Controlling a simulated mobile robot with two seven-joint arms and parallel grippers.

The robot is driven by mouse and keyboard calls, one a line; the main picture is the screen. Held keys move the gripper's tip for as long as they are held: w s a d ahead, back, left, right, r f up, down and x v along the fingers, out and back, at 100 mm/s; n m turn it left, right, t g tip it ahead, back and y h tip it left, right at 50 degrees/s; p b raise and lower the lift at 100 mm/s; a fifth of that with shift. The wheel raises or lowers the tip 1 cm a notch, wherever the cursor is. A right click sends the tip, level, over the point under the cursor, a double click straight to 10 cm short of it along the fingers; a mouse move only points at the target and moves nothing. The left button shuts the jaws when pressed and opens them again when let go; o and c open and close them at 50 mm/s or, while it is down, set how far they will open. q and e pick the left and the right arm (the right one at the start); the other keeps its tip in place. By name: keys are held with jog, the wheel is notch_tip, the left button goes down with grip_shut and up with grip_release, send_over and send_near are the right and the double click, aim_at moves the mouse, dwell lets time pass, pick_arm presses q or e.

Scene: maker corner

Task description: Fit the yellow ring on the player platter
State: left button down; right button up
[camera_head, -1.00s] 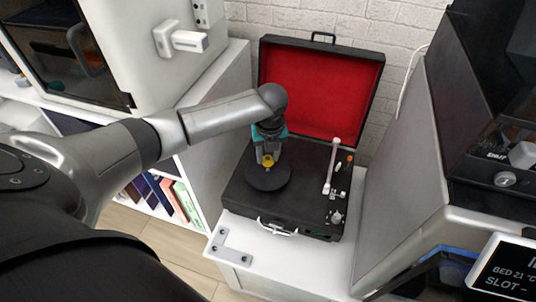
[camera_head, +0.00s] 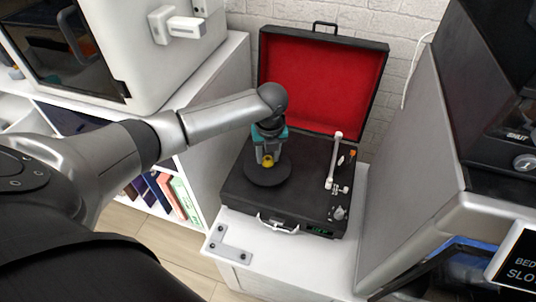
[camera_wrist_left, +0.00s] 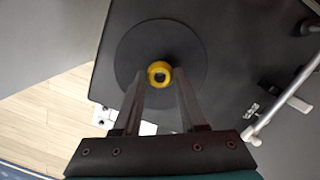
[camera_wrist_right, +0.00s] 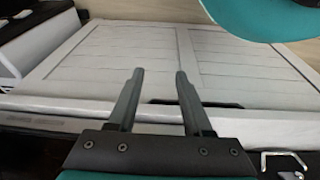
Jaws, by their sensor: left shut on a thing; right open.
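The yellow ring (camera_head: 268,161) is over the middle of the dark round platter (camera_head: 253,178) of the record player. The left wrist view shows the ring (camera_wrist_left: 159,74), with its dark hole, near the centre of the platter (camera_wrist_left: 135,45). My left gripper (camera_head: 268,158) points down and is shut on the ring, with a fingertip at each side. I cannot tell whether the ring touches the platter. My right gripper (camera_wrist_right: 160,76) is open and empty in the right wrist view, away from the player.
The player's open lid (camera_head: 318,85), red inside, stands behind the platter. The pale tonearm (camera_head: 333,160) is right of it. A white stand (camera_head: 285,255) carries the player. A grey machine (camera_head: 415,170) stands close on the right, and a white cabinet (camera_head: 222,120) on the left.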

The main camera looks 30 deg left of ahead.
dwell(0.6)
pick_arm(q)
jog(key=shift+p, duration=0.5)
jog(key=shift+p, duration=0.4)
jog(key=shift+f+b, duration=0.35)
jog(key=shift+f, duration=0.25)
dwell(0.6)
jog(key=c, duration=0.7)
grip_release()
jog(key=shift+c, duration=0.2)
